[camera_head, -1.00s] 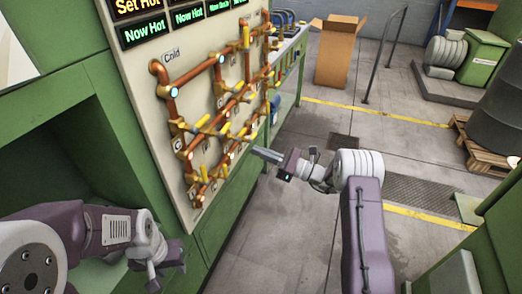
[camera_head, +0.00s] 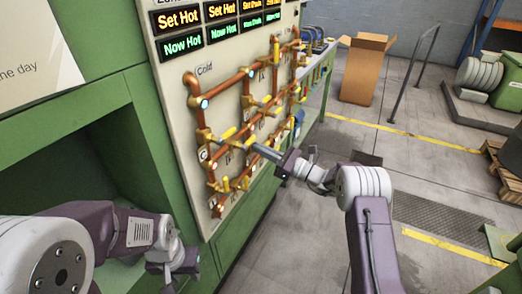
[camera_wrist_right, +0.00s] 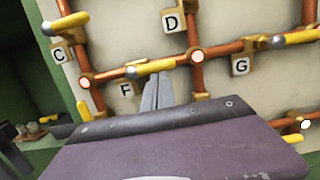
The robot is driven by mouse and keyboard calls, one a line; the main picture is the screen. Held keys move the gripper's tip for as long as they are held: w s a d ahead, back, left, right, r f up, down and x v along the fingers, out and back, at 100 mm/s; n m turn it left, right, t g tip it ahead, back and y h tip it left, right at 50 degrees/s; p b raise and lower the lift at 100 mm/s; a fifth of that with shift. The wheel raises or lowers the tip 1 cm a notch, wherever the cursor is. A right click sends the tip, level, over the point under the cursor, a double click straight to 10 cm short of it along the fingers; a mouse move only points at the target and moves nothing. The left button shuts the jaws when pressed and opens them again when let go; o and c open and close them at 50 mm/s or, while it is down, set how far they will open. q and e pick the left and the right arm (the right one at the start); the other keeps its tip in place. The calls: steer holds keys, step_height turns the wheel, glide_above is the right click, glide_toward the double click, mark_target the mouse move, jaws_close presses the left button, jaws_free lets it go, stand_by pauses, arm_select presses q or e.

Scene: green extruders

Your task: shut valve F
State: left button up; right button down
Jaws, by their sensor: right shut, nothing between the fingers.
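Valve F shows in the right wrist view as a yellow handle (camera_wrist_right: 160,66) on a copper pipe, lying roughly along that pipe. Its white F label (camera_wrist_right: 126,89) is just below and left. My right gripper (camera_wrist_right: 157,82) is shut and empty, its fingertips just below the handle; I cannot tell whether they touch. In the head view my right gripper (camera_head: 253,147) reaches in front of the pipe panel (camera_head: 178,112) from the right. My left gripper (camera_head: 172,264) hangs at the lower left, away from the valves; its jaws are unclear.
Label C (camera_wrist_right: 59,55), label D (camera_wrist_right: 171,20) and label G (camera_wrist_right: 240,66) mark neighbouring valves. A yellow handle (camera_wrist_right: 299,37) beside G is close to the right. Open floor (camera_head: 300,225) lies right of the panel, with a cardboard box (camera_head: 363,75) further back.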

steer(key=shift+n+b, duration=0.35)
steer(key=shift+n, duration=0.15)
steer(key=shift+w+d+r+n+g+b, duration=0.15)
steer(key=shift+r+n+g+b, duration=0.2)
steer(key=shift+n+b, duration=0.4)
steer(key=n+b, duration=0.1)
steer(key=n, duration=0.1)
steer(key=r+n+g+b, duration=0.1)
steer(key=n+b, duration=0.2)
steer(key=shift+r+n+g+y, duration=0.25)
steer(key=shift+r+n+y, duration=0.05)
steer(key=shift+n, duration=0.05)
steer(key=r+n+b, duration=0.1)
steer(key=n+b, duration=0.1)
steer(key=n, duration=0.1)
steer(key=s+r+n+g+b, duration=0.1)
steer(key=n+b, duration=0.1)
steer(key=n, duration=0.2)
steer(key=a+r+n+g+b, duration=0.1)
steer(key=n+b, duration=0.1)
steer(key=n, duration=0.1)
steer(key=shift+s+r+n+h, duration=0.3)
steer(key=shift+r+h, duration=0.05)
steer(key=shift+h, duration=0.05)
